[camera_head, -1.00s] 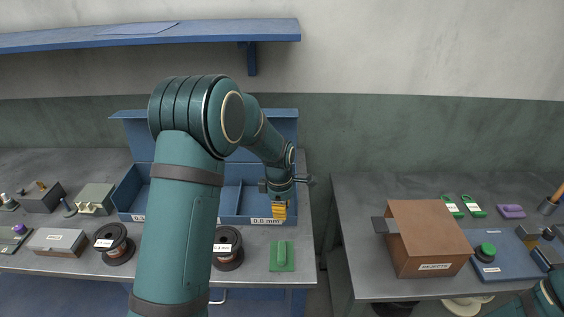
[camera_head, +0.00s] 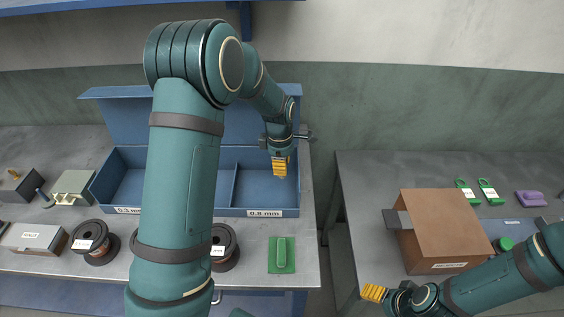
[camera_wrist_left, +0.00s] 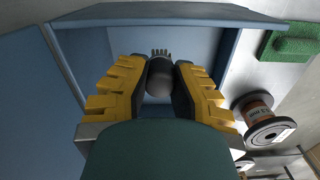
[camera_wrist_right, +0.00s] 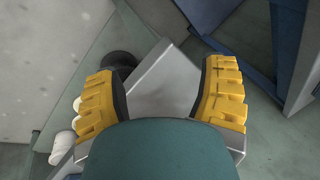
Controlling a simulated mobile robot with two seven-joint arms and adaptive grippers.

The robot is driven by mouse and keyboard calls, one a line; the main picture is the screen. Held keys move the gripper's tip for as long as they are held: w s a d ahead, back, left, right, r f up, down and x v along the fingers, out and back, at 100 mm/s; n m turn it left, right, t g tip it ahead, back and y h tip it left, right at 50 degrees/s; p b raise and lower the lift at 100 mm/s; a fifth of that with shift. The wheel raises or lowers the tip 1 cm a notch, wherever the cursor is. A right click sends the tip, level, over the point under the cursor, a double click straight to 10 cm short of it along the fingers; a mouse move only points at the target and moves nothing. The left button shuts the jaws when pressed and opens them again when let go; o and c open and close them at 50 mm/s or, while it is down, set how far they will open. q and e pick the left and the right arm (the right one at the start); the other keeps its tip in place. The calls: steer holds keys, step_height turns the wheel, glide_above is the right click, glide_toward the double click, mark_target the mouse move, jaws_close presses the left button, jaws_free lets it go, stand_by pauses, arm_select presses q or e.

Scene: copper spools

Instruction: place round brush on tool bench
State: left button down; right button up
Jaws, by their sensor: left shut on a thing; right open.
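The round brush (camera_wrist_left: 160,72) is a dark grey knob with short bristles at its far end. My left gripper (camera_head: 280,170) is shut on it, over the 0.8 mm compartment of the blue box on the left bench (camera_head: 308,240); the brush is hard to make out in the head view. The left wrist view shows the compartment's blue walls around it. My right gripper (camera_head: 372,293) is open and empty near the front left corner of the right bench (camera_head: 365,235); its fingers also show in the right wrist view (camera_wrist_right: 165,95). I cannot tell which bench is the tool bench.
The blue box (camera_head: 235,211) has an open lid. Wire spools (camera_head: 95,241) and a green block (camera_head: 282,255) stand before it. A brown rejects box (camera_head: 437,225), green tags (camera_head: 478,191) and a purple item (camera_head: 530,198) are on the right bench. A gap separates the benches.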

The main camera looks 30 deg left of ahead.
mark_target(282, 178)
arm_select(q)
steer(key=shift+w+f+b, duration=0.1)
steer(key=shift+f+b, duration=2.05)
steer(key=shift+f, duration=0.85)
arm_select(e)
steer(key=shift+g, duration=0.3)
steer(key=shift+s+a+f, duration=0.1)
steer(key=shift+s+f, duration=0.15)
steer(key=shift+f, duration=0.55)
steer(key=shift+s+f, duration=0.2)
steer(key=shift+f, duration=0.6)
steer(key=shift+s+a+f, duration=0.1)
steer(key=shift+s+f, duration=0.15)
steer(key=shift+f, duration=0.55)
arm_select(q)
steer(key=shift+f, duration=0.2)
arm_select(e)
steer(key=shift+f, duration=0.1)
arm_select(q)
steer(key=c, duration=0.9)
jaws_free()
steer(key=r, duration=1.2)
steer(key=shift+a, duration=0.3)
steer(key=shift+s, duration=0.25)
arm_select(e)
steer(key=shift+s, duration=0.15)
